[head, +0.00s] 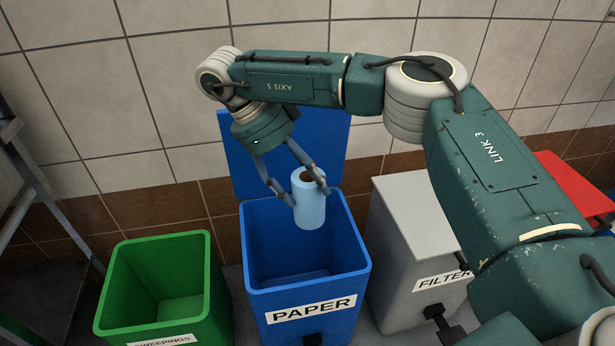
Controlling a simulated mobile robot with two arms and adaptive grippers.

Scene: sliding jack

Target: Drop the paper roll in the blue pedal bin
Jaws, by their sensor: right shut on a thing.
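The paper roll (310,204) is pale blue-white with a brown core opening at its top. It is upright in my right gripper (308,192), whose fingers are shut on it. The roll is over the opening of the blue pedal bin (308,286), which bears a PAPER label. The bin's blue lid (310,150) stands open at the back, partly hidden behind my right arm. The bin's inside looks empty where it shows. My left gripper is not in view.
An open green bin (193,285) labelled SWEEPINGS stands to the left. A grey bin (398,225) labelled FILTER, its top closed, stands to the right. A red lid (572,188) shows farther right. A tiled wall is behind; a metal frame (45,190) stands at far left.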

